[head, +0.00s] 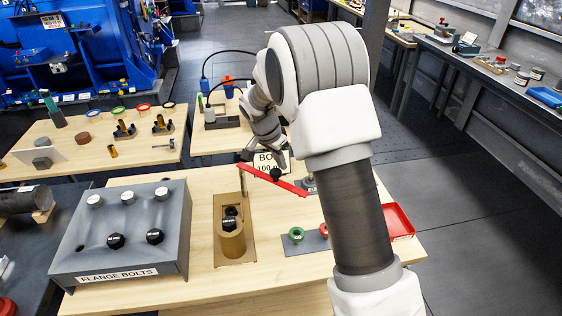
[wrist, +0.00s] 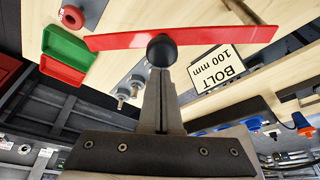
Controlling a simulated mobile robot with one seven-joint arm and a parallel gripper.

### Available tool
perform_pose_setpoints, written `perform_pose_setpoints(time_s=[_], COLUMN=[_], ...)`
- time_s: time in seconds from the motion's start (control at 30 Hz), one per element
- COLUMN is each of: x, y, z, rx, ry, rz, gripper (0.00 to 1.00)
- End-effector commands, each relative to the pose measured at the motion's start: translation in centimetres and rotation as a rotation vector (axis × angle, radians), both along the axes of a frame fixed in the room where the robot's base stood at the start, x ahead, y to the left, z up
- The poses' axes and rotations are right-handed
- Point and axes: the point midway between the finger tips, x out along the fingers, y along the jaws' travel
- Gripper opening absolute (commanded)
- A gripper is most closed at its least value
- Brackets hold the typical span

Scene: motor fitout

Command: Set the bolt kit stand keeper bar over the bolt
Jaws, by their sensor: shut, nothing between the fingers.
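The red keeper bar (head: 290,187) is flat and long, with a black round knob (head: 275,174) on it. Its left end is by the upright post (head: 243,186) of the brass-coloured bolt kit stand (head: 232,252), and it slants away to the right. The black bolt (head: 230,217) stands in the stand's round holder, uncovered from above. In the wrist view the bar (wrist: 215,36) crosses in front of my gripper (wrist: 160,78). My gripper is shut with nothing between its fingers. Its tips are right at the knob (wrist: 161,50); whether they touch it I cannot tell.
A grey flange bolts box (head: 125,232) stands left of the stand. A "BOLT 100 mm" sign (wrist: 217,68) is behind the bar. Green and red rings (head: 296,235) and a red tray (head: 398,222) lie to the right, partly behind my arm. Bare wood shows at the table's front.

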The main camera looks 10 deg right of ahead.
Motion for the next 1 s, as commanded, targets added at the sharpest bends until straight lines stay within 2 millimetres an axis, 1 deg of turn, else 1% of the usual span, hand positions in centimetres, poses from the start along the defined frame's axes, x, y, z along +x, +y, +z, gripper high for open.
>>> perform_pose_setpoints(time_s=[0.57,0.77,1.0], x=[-1.3,-2.4,-4.2], y=[1.2,2.4,4.9], z=[-0.3,-0.4,-0.2], rx=[0.001,0.001,-0.001], ry=[0.0,-0.001,0.0], rz=[-0.118,-0.236,-0.46], gripper=[0.0,0.0,0.0])
